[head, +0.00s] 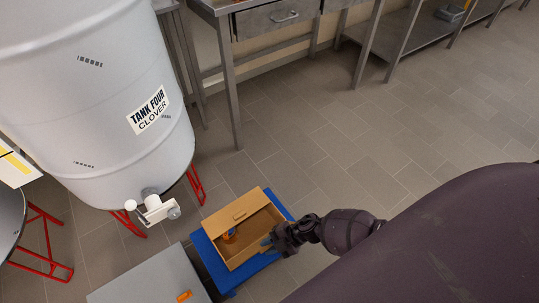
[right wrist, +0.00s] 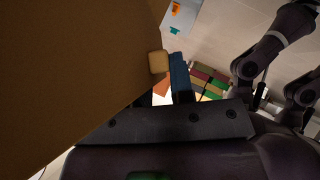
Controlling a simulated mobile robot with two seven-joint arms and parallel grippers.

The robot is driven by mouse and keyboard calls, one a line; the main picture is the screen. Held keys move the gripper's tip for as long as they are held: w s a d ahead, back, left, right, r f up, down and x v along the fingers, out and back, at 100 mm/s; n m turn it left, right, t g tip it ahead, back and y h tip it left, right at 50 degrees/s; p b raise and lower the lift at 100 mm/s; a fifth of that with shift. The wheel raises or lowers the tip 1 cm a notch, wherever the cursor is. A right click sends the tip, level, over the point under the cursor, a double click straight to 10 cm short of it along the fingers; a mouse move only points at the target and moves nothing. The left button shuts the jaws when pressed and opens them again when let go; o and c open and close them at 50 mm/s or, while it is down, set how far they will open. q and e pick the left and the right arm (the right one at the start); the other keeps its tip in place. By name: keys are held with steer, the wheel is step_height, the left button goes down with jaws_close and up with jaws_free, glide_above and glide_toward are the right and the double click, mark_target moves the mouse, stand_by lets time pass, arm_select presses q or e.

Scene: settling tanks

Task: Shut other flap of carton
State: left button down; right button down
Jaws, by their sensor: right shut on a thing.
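The open brown carton (head: 262,223) sits on a blue stand on the floor. Its far-left panel (head: 237,209) has a small slot in it. An orange thing (head: 230,236) shows inside. My right gripper (head: 272,241) is at the carton's right side, shut on the edge of a brown flap there. In the right wrist view that brown cardboard (right wrist: 75,70) fills the left side and reaches the fingers (right wrist: 170,72). The exact grip is partly hidden. My left gripper is not in view.
A blue stand (head: 206,252) bears the carton. A large white tank (head: 90,110) with a valve (head: 158,208) stands at left on red legs. A grey box top (head: 150,280) is in front. Metal tables (head: 225,60) stand behind. The floor at right is clear.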

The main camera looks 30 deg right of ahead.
steer(key=shift+w+a+r, duration=0.1)
stand_by(0.7)
steer(key=c, duration=1.1)
jaws_free()
steer(key=shift+d+r, duration=0.25)
steer(key=shift+d, duration=0.15)
steer(key=p+v, duration=0.3)
steer(key=v, duration=0.7)
steer(key=shift+f, duration=0.1)
